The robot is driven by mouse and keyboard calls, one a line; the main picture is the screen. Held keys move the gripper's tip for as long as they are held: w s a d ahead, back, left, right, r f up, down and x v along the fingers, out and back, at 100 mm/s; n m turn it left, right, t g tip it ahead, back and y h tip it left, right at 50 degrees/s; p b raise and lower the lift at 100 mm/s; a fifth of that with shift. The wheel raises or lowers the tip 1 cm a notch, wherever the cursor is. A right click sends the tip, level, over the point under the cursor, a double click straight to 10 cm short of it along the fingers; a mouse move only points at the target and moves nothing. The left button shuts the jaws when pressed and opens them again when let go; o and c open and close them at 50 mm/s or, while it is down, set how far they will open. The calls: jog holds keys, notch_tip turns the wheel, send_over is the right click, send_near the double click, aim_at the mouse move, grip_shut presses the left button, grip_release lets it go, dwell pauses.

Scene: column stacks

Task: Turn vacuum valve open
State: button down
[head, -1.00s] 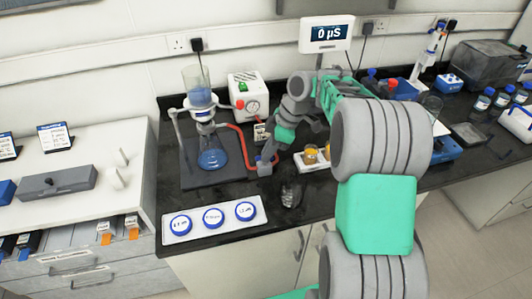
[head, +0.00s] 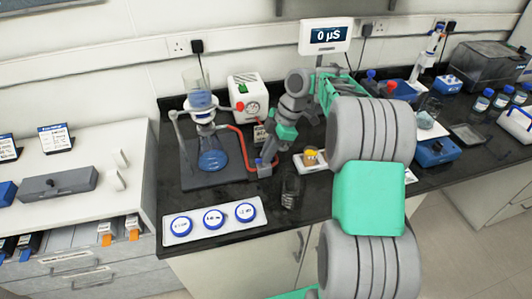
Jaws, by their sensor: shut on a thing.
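The vacuum valve (head: 264,171) is a small grey block at the end of the red hose, at the right front corner of the dark filtration base. A small blue part shows at its top. My gripper (head: 261,158) reaches down from behind right to the top of the valve and is shut on its handle. The jaws are small in this view, and the handle between them is mostly hidden. The filter flask (head: 212,158) with blue liquid stands left of the valve, under a glass funnel (head: 196,82).
The red hose (head: 238,133) runs beside the valve. A white vacuum pump (head: 249,97) with a gauge stands behind. A dark glass vessel (head: 290,192) is in front right, and a tray (head: 173,237) of round blue-rimmed discs lies in front. My arm hides part of the bench.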

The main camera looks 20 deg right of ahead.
jog(key=c, duration=1.5)
grip_release()
jog(key=p+v, duration=0.2)
jog(key=v, duration=0.5)
jog(key=shift+d+r, duration=0.2)
jog(key=shift+r, duration=0.15)
jog(key=s+a+r+m+t+h, duration=0.1)
jog(key=s+a+r+m+t, duration=0.1)
jog(key=s+a+r+m, duration=0.55)
jog(key=s+d+f+m+h, duration=0.1)
jog(key=s+f+m, duration=0.1)
jog(key=s+m, duration=0.1)
jog(key=s+d+f+m+t+h, duration=0.1)
jog(key=s+f+m, duration=0.1)
jog(key=s+m, duration=0.2)
jog(key=s+d+f+m+t+h, duration=0.1)
jog(key=s+m, duration=0.2)
jog(key=s, duration=0.2)
jog(key=shift+s+d+f+m, duration=0.1)
jog(key=shift+s+f+m, duration=0.1)
jog(key=shift+f+m, duration=0.2)
